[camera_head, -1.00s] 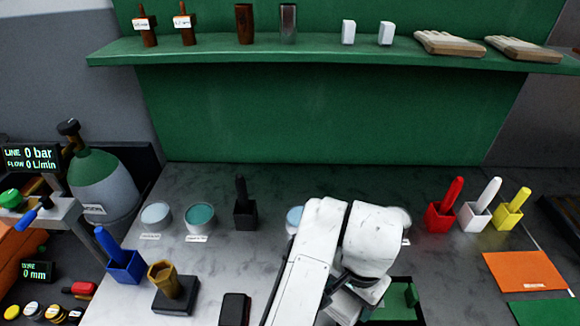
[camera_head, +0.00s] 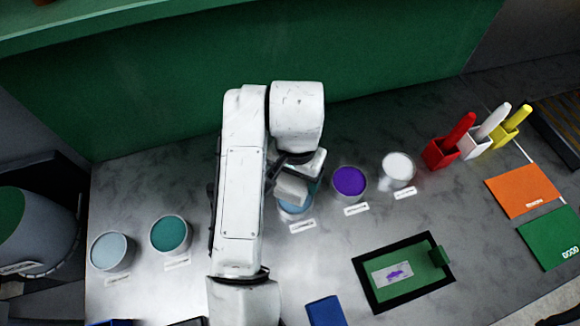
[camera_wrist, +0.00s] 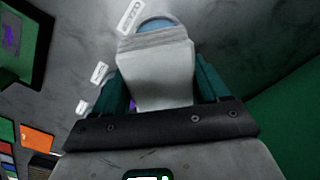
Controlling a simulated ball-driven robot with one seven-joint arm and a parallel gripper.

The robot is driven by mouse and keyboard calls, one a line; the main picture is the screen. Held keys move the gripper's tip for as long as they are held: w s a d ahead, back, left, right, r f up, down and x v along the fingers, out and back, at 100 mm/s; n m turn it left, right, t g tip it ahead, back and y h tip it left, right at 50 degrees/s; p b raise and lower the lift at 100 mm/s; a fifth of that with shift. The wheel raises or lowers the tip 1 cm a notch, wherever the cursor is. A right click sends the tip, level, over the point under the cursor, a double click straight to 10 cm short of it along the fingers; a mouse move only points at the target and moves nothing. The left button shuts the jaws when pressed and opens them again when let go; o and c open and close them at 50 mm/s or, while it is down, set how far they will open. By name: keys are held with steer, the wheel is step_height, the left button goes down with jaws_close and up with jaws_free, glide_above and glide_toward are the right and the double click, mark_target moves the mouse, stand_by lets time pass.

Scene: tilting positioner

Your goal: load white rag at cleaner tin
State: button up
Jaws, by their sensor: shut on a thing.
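My gripper (camera_wrist: 163,88) is shut on the white rag (camera_wrist: 157,75), a folded pale cloth between two dark teal fingers. In the wrist view the rag's far end overlaps the light blue cleaner tin (camera_wrist: 158,22), whose label (camera_wrist: 131,16) shows beside it. In the head view my gripper is at the light blue tin (camera_head: 293,212), hiding most of it. Whether the rag touches the liquid or hangs just above it, I cannot tell.
A purple tin (camera_head: 350,182) and a white tin (camera_head: 398,168) stand to the right, a teal tin (camera_head: 170,235) to the left. A black-framed green tray (camera_head: 405,290) holds a small white piece with a purple mark. Red, white and yellow holders stand far right.

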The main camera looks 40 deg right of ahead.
steer(key=shift+f+b, duration=2.1)
steer(key=shift+f, duration=0.75)
steer(key=shift+s+f+b, duration=0.1)
steer(key=shift+f+b, duration=0.35)
steer(key=shift+f, duration=0.15)
steer(key=shift+r+p, duration=2.8)
steer(key=shift+r, duration=0.8)
steer(key=shift+f, duration=0.1)
